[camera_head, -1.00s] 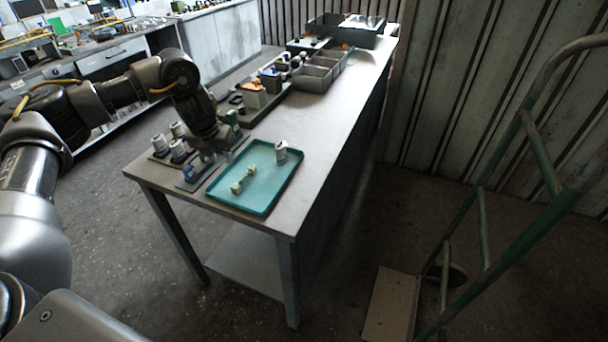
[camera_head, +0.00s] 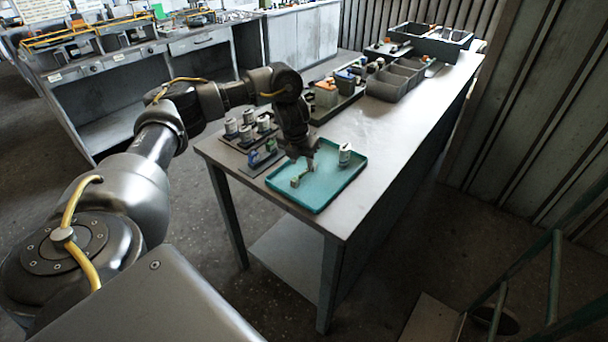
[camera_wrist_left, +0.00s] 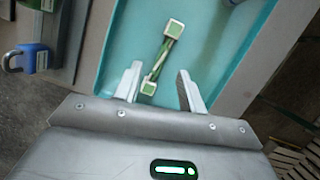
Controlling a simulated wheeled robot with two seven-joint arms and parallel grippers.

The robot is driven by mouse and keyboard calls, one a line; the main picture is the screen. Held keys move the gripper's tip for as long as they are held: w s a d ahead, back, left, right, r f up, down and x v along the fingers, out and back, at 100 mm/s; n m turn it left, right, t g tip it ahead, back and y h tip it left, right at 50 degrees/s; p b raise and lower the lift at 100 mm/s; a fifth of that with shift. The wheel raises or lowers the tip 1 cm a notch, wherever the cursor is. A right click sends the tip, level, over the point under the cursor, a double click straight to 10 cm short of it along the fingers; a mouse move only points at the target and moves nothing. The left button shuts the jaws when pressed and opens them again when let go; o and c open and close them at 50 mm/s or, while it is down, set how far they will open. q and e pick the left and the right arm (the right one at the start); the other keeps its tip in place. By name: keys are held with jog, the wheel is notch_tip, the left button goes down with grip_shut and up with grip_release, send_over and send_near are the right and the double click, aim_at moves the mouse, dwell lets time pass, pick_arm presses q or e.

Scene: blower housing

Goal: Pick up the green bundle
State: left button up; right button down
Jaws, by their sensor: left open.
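The green bundle (camera_wrist_left: 160,62) lies in the teal tray, a thin stem with a pale-edged green block at each end. In the head view, part of the bundle (camera_head: 296,182) shows at the tray's left side, the rest hidden by my gripper. The teal tray (camera_head: 318,205) sits on the near end of the table. My left gripper (camera_wrist_left: 160,80) is open, its two fingers apart on either side of the bundle's near end in the wrist view. In the head view the left gripper (camera_head: 310,164) is over the tray. My right gripper is not in view.
A white cylindrical part (camera_head: 345,154) stands at the tray's far right. Several white cylinders (camera_head: 247,132) and a blue padlock (camera_wrist_left: 30,58) sit left of the tray. Grey bins (camera_head: 392,84) stand farther along the table. The tabletop right of the tray is clear.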

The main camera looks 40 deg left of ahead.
aim_at(304, 172)
pick_arm(q)
jog(key=p+x, duration=0.1)
jog(key=x, duration=0.4)
jog(key=shift+s, duration=0.15)
grip_shut()
